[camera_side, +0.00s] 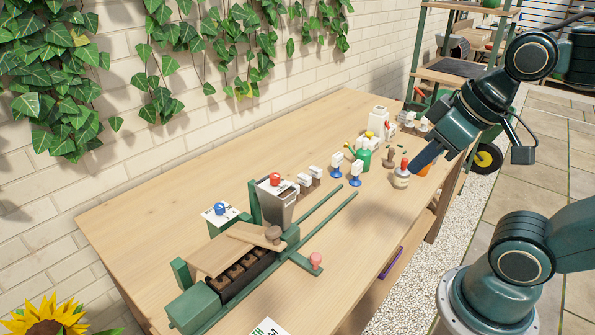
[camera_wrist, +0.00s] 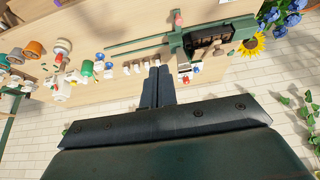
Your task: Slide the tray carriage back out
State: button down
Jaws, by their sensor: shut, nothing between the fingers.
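The tray carriage, a dark tray with brown cells (camera_side: 248,272), sits at the near end of the green rails (camera_side: 322,212), partly under a tan sloping board (camera_side: 232,250). It also shows in the wrist view as a dark tray (camera_wrist: 212,41). A pink knob (camera_side: 315,259) stands on a green arm at the carriage's right side; a red knob (camera_wrist: 178,18) shows beside the rails in the wrist view. My gripper (camera_side: 416,167) is shut and empty, above the table's right part, well apart from the carriage. Its fingers (camera_wrist: 157,72) are together in the wrist view.
A grey hopper (camera_side: 277,203) with a red knob stands beside the rails. A red-topped pot-like item (camera_side: 402,174) is close to my gripper in the picture. The rails' far stretch is clear.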

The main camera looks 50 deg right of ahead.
dwell(0.3)
jog(key=c, duration=1.2)
grip_release()
jog(key=shift+w+n, duration=0.15)
jog(key=shift+n, duration=0.15)
jog(key=n+g, duration=0.6)
jog(key=n, duration=2)
send_over(316, 256)
notch_tip(316, 256, down, 13)
jog(key=shift+r, duration=0.15)
jog(key=shift+f, duration=6.9)
